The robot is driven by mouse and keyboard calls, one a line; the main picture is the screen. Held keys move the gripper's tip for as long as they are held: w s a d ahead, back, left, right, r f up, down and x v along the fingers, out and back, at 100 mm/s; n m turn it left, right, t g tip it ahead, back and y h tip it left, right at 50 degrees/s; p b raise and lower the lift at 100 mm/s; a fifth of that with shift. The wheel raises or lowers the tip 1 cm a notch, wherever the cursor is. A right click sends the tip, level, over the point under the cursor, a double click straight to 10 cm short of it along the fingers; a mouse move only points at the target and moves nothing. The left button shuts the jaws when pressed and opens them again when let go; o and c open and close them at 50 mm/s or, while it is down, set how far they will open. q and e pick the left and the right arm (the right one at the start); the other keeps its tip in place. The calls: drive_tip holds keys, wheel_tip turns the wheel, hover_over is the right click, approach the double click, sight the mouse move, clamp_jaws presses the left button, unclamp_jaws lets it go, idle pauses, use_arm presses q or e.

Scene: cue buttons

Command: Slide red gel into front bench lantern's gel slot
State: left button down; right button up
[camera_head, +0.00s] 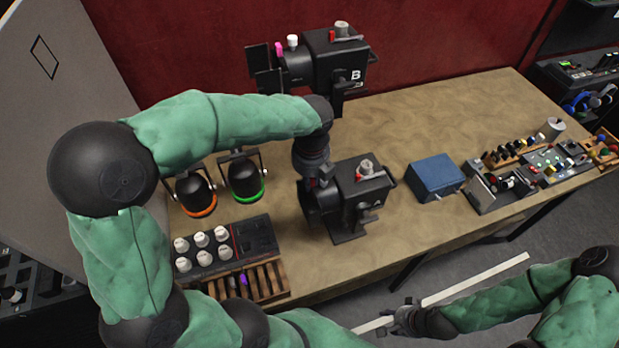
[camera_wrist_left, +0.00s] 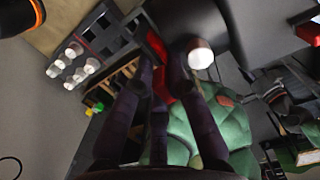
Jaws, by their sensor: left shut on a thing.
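The front bench lantern (camera_head: 368,192) is a black boxy lamp standing on the bench. My left gripper (camera_head: 314,180) reaches down over its left, front-lens end and hides part of it. In the left wrist view my left gripper (camera_wrist_left: 163,65) has its dark fingers closed on the red gel (camera_wrist_left: 157,46), of which a red strip shows between and beyond the fingers. The gel is close to the dark lantern body; whether it is in the slot is hidden. My right gripper (camera_head: 405,318) is low in front of the bench, away from the lantern; its jaws are too small to read.
A second lantern (camera_head: 325,62) marked B stands behind. Two hanging lamps, with orange (camera_head: 196,195) and green (camera_head: 245,180) rims, stand left. A panel of white knobs (camera_head: 202,247) and a slotted wooden rack (camera_head: 262,277) lie front left. A blue box (camera_head: 435,177) is right.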

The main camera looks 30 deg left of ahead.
use_arm(q)
drive_tip(key=shift+f+b, duration=0.3)
drive_tip(key=shift+f, duration=0.3)
drive_tip(key=c, duration=1.2)
unclamp_jaws()
drive_tip(key=shift+o, duration=0.2)
drive_tip(key=r, duration=1.2)
drive_tip(key=shift+s+d, duration=0.3)
drive_tip(key=shift+s, duration=0.05)
drive_tip(key=shift+f, duration=0.1)
